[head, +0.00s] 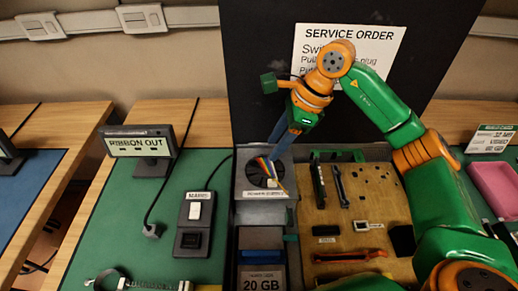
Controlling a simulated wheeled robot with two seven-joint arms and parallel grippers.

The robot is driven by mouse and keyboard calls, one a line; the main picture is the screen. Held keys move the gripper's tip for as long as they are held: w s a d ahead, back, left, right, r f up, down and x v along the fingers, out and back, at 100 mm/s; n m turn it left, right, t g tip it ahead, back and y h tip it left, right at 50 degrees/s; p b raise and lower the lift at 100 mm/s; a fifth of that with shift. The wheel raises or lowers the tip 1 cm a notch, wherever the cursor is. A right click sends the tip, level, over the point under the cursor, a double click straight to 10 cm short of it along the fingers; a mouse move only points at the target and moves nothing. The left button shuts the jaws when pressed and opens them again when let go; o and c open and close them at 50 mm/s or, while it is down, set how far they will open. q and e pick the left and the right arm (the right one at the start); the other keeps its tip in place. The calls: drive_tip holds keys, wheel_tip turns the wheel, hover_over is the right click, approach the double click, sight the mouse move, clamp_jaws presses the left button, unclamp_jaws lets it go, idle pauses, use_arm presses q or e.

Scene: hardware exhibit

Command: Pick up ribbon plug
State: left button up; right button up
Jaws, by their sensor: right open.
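The ribbon plug (272,182) is a small pale connector at the end of a rainbow-coloured ribbon cable (264,165). It lies over the dark round fan of the grey power supply box (250,192) in the middle of the head view. My right gripper (277,149) comes down from above with its blue fingers pointing at the ribbon. It is open and its fingertips are close to the cable. I cannot tell whether they touch it. My left gripper is not in view.
A tan board (345,215) with several small parts and an orange-handled tool (350,256) lies right of the box. A switch block (195,223) and a "RIBBON OUT" sign (140,146) stand on the left green mat. A black panel (262,85) rises behind.

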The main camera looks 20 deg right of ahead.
sight(267, 159)
drive_tip(key=x, duration=0.2)
drive_tip(key=p+x, duration=0.1)
drive_tip(key=x, duration=0.1)
drive_tip(key=shift+s+d+f, duration=0.15)
drive_tip(key=shift+s+f, duration=0.05)
drive_tip(key=shift+f, duration=0.05)
drive_tip(key=shift+w+f, duration=0.3)
drive_tip(key=shift+f, duration=0.1)
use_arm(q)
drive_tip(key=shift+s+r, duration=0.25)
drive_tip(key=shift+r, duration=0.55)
use_arm(e)
drive_tip(key=shift+s+r, duration=0.1)
clamp_jaws()
